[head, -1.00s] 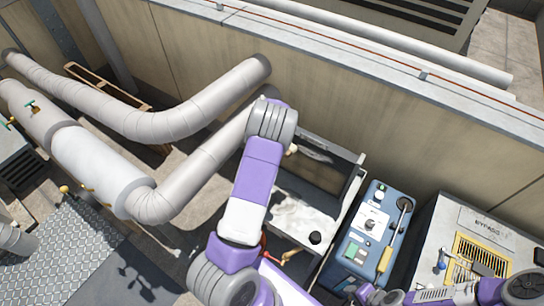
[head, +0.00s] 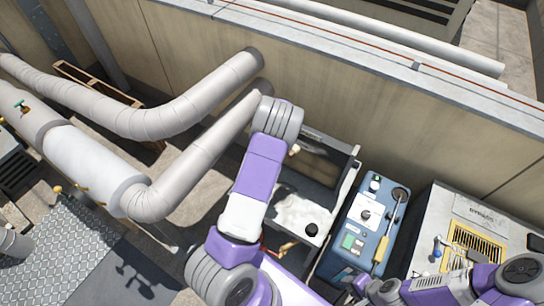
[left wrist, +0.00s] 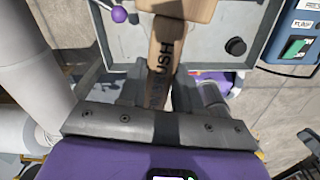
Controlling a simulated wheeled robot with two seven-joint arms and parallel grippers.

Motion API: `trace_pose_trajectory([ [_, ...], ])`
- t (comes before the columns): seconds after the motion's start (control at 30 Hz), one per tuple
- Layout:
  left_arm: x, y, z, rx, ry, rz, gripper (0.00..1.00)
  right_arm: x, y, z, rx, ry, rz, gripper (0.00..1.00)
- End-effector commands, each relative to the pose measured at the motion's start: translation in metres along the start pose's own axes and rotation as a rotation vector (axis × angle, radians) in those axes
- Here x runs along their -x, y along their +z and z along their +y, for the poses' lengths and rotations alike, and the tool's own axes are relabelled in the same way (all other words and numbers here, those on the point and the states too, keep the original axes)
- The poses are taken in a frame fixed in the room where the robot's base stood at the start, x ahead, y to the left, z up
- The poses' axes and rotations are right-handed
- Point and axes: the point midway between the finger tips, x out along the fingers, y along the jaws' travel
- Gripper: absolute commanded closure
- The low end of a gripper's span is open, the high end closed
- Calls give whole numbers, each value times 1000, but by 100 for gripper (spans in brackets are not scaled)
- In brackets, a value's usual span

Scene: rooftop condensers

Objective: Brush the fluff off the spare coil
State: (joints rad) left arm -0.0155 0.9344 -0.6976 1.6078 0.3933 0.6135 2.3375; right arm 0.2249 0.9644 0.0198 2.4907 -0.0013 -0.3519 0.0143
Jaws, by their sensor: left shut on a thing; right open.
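My left gripper (left wrist: 166,85) is shut on the wooden handle of a brush (left wrist: 160,55) with dark lettering, partly hidden by the fingers. The brush's pale wooden block (left wrist: 185,9) is at the top edge of the left wrist view; its bristles are out of sight. In the head view my purple left arm hides most of that gripper. Behind the arm, a brownish panel (head: 322,168), perhaps the spare coil, stands in a grey frame at the back of a pale grey tray (head: 300,212). I cannot make out fluff on it. My right gripper (head: 362,286) is open and empty at the bottom.
A blue case (head: 350,238) with a yellow-handled tool stands right of the tray, beside a grey bypass unit (head: 470,228) with a yellow grille. Thick grey pipes (head: 190,170) fill the left. A low wall (head: 400,120) runs behind. A black knob (head: 312,230) is on the tray.

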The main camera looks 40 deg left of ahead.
Motion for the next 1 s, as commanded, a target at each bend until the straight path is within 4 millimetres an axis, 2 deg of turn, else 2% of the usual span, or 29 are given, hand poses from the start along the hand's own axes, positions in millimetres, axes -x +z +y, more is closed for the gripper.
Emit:
trace_pose_trajectory([
  [1.0, 0, 14, 3, 0, 2, -1, 93, -2, 0, 1, 0, 0, 0, 57],
])
